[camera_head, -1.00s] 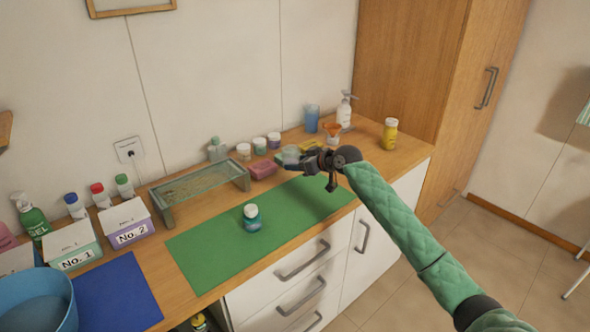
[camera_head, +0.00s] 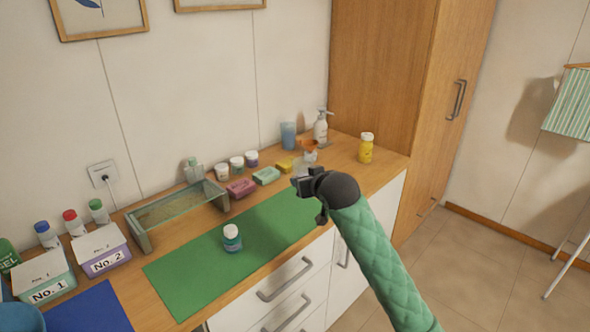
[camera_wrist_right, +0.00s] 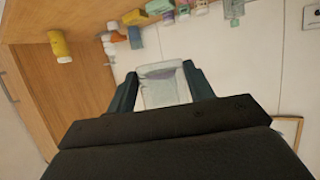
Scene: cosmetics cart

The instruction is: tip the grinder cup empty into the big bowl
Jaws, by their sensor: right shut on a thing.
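In the head view the cup is mostly hidden by the gripper or lost against the items behind. The big bowl (camera_head: 22,318) is blue and shows only as a sliver in the lower left corner, far from the cup. My left gripper is out of view.
On the green mat (camera_head: 275,225) stands a teal jar (camera_head: 232,238). A glass-topped rack (camera_head: 178,208), boxes No. 1 (camera_head: 43,277) and No. 2 (camera_head: 100,250) stand leftward. A funnel (camera_head: 309,145), pump bottle (camera_head: 321,127) and yellow jar (camera_head: 366,148) stand at the right.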

